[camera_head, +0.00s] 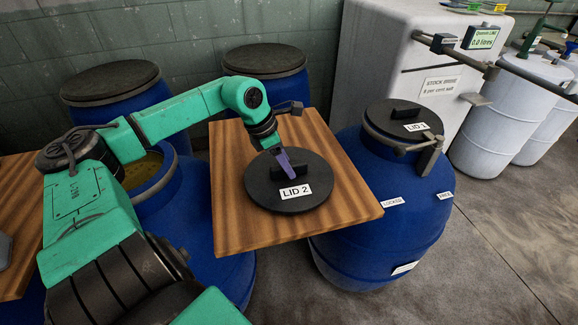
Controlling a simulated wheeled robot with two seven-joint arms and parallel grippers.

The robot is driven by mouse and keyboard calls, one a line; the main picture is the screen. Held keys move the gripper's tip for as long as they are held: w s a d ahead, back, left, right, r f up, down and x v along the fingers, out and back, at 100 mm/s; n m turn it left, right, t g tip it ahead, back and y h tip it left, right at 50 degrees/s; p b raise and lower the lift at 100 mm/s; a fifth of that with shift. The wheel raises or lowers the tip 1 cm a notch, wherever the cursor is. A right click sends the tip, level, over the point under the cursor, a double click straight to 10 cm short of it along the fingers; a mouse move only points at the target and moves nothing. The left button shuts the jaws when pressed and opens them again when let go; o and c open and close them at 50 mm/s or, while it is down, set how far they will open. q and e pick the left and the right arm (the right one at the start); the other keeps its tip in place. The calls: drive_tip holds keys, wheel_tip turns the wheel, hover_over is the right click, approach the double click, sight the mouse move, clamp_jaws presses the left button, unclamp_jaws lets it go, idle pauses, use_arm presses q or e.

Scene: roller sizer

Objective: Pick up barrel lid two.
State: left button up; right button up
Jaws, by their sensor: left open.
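Barrel lid two (262,199), a round black disc with a white "LID 2" label, lies flat on a wooden board (345,208). A raised dark handle on it is partly hidden behind my gripper. My left gripper (287,172), with purple fingers, is over the lid's upper middle, pointing down at the handle. It is open. I cannot tell whether the fingers touch the handle. My right gripper does not show.
A blue barrel (385,235) with a clamped "LID 1" lid (404,118) stands right of the board. An open blue barrel (205,215) is at left, partly behind my arm. Blue barrels with dark lids stand at the back. A white tank (385,45) is at back right.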

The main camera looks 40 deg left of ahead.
use_arm(q)
drive_tip(key=shift+w+f+b, duration=0.1)
drive_tip(key=shift+f+b, duration=0.2)
drive_tip(key=shift+f, duration=0.2)
drive_tip(key=shift+w+d+f, duration=0.2)
drive_tip(key=shift+w+f, duration=0.05)
drive_tip(key=shift+w, duration=0.05)
drive_tip(key=shift+f, duration=0.1)
clamp_jaws()
idle(1.0)
